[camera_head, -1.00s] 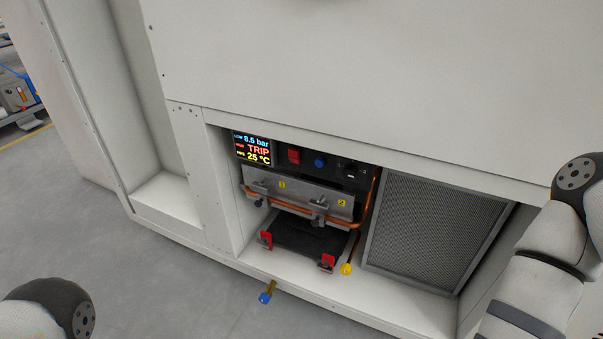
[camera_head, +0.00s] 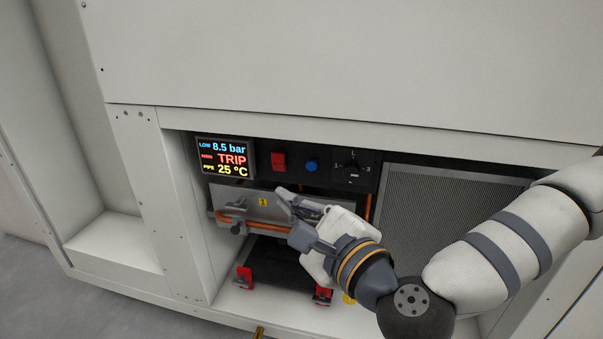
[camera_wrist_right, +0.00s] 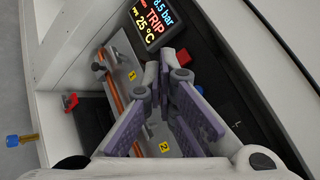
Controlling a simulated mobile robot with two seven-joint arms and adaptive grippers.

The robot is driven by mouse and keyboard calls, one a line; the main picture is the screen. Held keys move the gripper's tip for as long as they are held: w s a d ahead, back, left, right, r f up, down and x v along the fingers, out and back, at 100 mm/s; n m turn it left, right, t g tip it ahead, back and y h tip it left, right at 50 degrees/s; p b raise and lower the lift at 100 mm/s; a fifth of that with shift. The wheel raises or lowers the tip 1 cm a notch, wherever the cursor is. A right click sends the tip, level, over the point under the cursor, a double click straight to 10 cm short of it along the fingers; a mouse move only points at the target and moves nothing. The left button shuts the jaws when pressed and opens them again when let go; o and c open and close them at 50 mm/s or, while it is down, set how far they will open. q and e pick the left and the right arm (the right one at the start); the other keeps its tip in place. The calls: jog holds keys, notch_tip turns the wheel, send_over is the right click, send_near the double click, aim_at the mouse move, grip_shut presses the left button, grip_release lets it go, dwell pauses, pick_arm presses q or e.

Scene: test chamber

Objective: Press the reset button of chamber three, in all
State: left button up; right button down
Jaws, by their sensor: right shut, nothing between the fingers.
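A dark control panel (camera_head: 330,184) sits in the cabinet opening. It carries a round blue button (camera_head: 311,165), with a red switch (camera_head: 278,161) to its left and a rotary selector (camera_head: 353,170) marked 1 and 3 to its right. Which position the selector points to is too small to tell. The display (camera_head: 225,157) reads 8.5 bar, TRIP and 25 °C. My right gripper (camera_head: 284,200) is shut and empty, below the switch and button, in front of the metal plate, apart from the button. In the wrist view its purple-padded fingers cover part of the panel. My left gripper is out of view.
A metal plate (camera_head: 238,204) with clamps and a copper pipe lies under the panel. Red brackets (camera_head: 244,277) stand lower on a dark base. A grille (camera_head: 430,215) is to the right. The opening's frame borders the panel.

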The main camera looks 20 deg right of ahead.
aim_at(309, 170)
jog(key=shift+d, duration=0.1)
jog(key=shift+w+d+b, duration=0.25)
jog(key=shift+w+d, duration=0.55)
jog(key=shift+w, duration=0.4)
jog(key=shift+w+d+b, duration=0.3)
jog(key=shift+w+d, duration=0.5)
jog(key=shift+w, duration=0.4)
jog(key=shift+w+d+b, duration=0.25)
jog(key=shift+w+d, duration=0.55)
jog(key=shift+w, duration=0.4)
jog(key=shift+w+d, duration=0.2)
jog(key=shift+w, duration=0.15)
jog(key=shift+w+d, duration=0.3)
jog(key=shift+w, duration=0.15)
jog(key=shift+s+a, duration=0.5)
jog(key=shift+s, duration=0.3)
